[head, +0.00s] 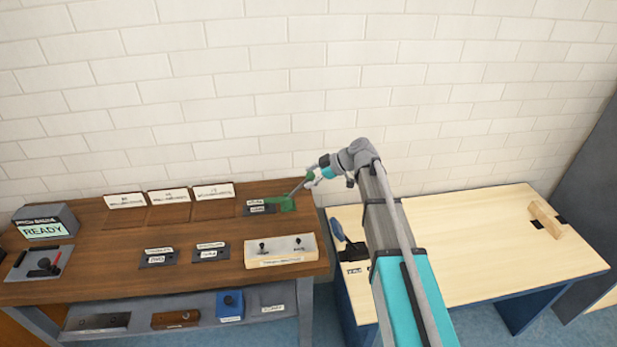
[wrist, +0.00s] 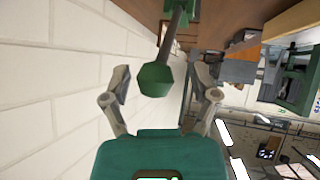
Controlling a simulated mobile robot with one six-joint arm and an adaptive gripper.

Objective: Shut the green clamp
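The green clamp (head: 288,204) stands at the right end of the dark wooden bench, by a dark label plate. Its grey lever (head: 297,189) slants up to the right and ends in a green knob (wrist: 156,80). My gripper (head: 316,175) is at the knob in the head view. In the wrist view my gripper (wrist: 161,78) is open, with one finger on each side of the knob and a visible gap on both sides. The clamp's base is only partly in the wrist view, at the top edge.
The brick wall (head: 250,100) is close behind the clamp. Three label cards (head: 169,195) stand along the bench's back. A wooden switch block (head: 281,250) sits in front of the clamp. A pale table (head: 470,235) is on the right, with a wooden block (head: 546,219) on it.

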